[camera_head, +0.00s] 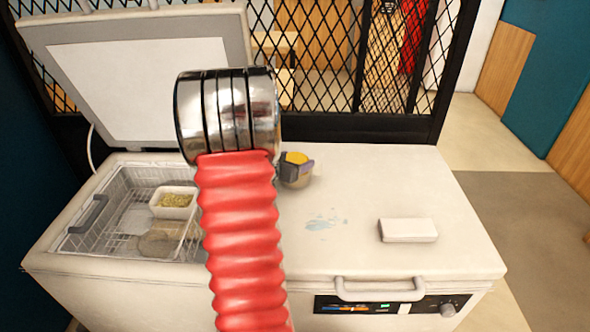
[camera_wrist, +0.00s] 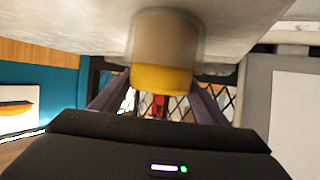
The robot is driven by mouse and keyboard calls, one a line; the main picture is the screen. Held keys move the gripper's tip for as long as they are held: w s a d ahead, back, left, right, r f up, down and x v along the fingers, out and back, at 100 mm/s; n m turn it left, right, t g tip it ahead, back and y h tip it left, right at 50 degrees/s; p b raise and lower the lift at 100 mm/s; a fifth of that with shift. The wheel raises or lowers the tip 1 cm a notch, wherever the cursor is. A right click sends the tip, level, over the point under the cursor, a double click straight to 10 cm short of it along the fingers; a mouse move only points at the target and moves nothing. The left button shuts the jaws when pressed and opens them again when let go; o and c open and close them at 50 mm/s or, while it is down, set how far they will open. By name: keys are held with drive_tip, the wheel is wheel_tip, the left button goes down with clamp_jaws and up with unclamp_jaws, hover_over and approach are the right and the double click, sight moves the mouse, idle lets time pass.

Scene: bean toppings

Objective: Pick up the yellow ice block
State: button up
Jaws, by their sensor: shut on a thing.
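The yellow ice block (camera_head: 297,157) is a short round piece with a yellow top and a pale greyish body. It is at the back of the white closed lid of the chest freezer, just right of my arm. It shows blurred at the top middle of the wrist view (camera_wrist: 162,78), between my two dark fingers. My gripper (camera_head: 296,168) is shut on it, one finger on each side. I cannot tell whether its base touches the lid. My arm hides part of the area to its left.
The freezer's left side is open, with a wire basket (camera_head: 115,205) and a white tub of greenish bits (camera_head: 173,203) inside. Its raised lid (camera_head: 140,85) stands behind. A white box (camera_head: 408,230) lies on the closed lid (camera_head: 440,190). A black mesh fence (camera_head: 330,60) is behind.

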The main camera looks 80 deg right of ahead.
drive_tip(key=shift+r, duration=0.1)
drive_tip(key=shift+r, duration=5)
